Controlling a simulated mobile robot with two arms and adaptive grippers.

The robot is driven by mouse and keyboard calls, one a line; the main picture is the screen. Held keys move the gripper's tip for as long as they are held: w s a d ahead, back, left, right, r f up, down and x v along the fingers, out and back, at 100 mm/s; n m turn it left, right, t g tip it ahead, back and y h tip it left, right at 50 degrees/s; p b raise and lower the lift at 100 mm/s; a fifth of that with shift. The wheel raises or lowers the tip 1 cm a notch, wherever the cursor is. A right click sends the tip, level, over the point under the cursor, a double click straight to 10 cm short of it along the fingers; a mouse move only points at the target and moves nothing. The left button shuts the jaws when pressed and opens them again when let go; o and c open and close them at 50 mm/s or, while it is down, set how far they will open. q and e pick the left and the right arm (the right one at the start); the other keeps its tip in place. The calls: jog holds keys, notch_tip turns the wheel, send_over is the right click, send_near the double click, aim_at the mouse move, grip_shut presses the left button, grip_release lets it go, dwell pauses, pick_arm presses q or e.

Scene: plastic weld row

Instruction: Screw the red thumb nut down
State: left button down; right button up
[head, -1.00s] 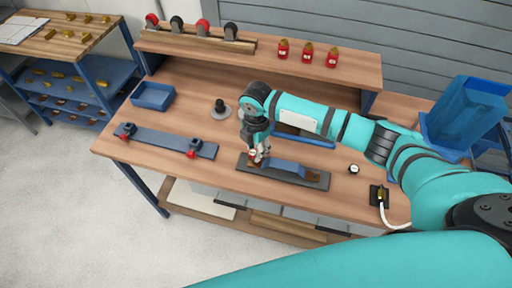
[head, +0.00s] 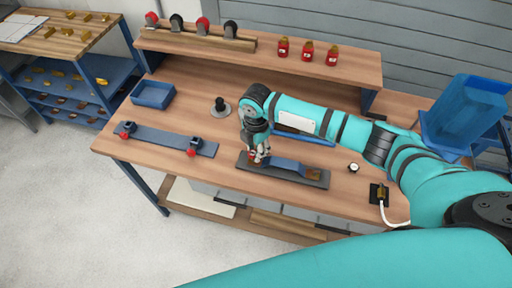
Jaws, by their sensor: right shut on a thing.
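My right gripper (head: 259,158) points down over the left end of a dark fixture plate (head: 318,182) on the bench. It is shut on the red thumb nut (head: 252,156), of which only a small red bit shows beside the fingers. A blue bar (head: 287,166) lies along the fixture, running right from under the gripper to a brown block (head: 313,174). The thread under the nut is hidden by the fingers. My left gripper is not in view.
On the wooden bench, a blue rail with red-knobbed clamps (head: 165,140) lies left, with a blue tray (head: 153,94) behind it. A black knob on a grey disc (head: 220,106) stands behind the gripper. A small round gauge (head: 353,167) sits right. Red bottles (head: 307,52) stand on the shelf.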

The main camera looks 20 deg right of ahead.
jog(key=shift+p, duration=0.35)
dwell(0.4)
jog(key=shift+f, duration=0.45)
dwell(0.4)
dwell(0.7)
jog(key=shift+f, duration=0.45)
dwell(0.8)
